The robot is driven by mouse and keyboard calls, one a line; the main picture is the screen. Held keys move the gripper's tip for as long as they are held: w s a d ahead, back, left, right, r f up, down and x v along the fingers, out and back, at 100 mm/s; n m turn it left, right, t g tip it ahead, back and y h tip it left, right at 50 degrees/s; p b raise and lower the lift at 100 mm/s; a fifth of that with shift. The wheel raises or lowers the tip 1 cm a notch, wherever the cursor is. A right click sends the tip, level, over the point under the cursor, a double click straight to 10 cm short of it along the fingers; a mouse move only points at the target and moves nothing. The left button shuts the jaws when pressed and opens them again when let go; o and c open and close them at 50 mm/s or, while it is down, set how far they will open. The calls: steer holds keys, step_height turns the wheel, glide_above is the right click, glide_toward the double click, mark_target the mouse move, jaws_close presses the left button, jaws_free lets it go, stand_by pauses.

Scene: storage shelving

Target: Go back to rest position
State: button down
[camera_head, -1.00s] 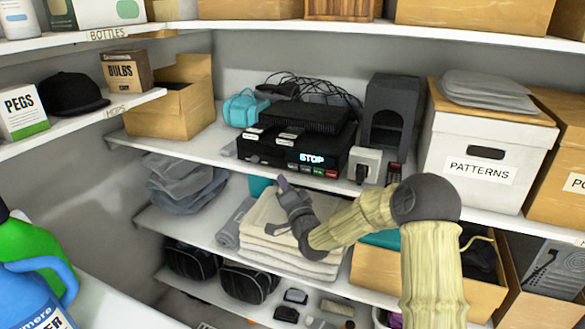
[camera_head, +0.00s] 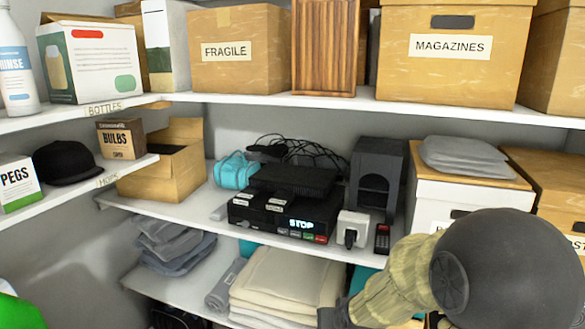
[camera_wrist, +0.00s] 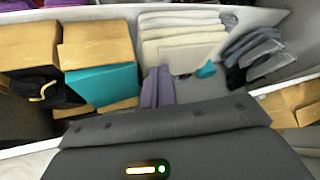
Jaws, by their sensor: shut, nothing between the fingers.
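My gripper (camera_wrist: 158,74) shows in the wrist view as two grey-purple fingers lying together, with nothing between them. Beyond it in that view are the folded cream cloths (camera_wrist: 185,42). In the head view only a dark part of my gripper shows, low and right of centre, in front of the cream cloths (camera_head: 285,280); its fingertips are out of that view. My arm bends up to a large dark joint at the lower right, covering part of the white box.
The black device reading STOP (camera_head: 280,215), a white plug box (camera_head: 352,230) and a dark stand (camera_head: 376,178) sit on the middle shelf. A white lidded box (camera_head: 430,200) is right of them. The upper shelf (camera_head: 330,99) holds cartons. A teal box (camera_wrist: 100,85) shows in the wrist view.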

steer(key=s+d+g, duration=0.2)
steer(key=s, duration=0.5)
steer(key=s+d+r+g+h+p, duration=0.1)
steer(key=s+d+g, duration=0.1)
steer(key=s, duration=0.6)
steer(key=shift+d+g, duration=0.3)
steer(key=shift+d, duration=0.45)
steer(key=shift+w, duration=0.1)
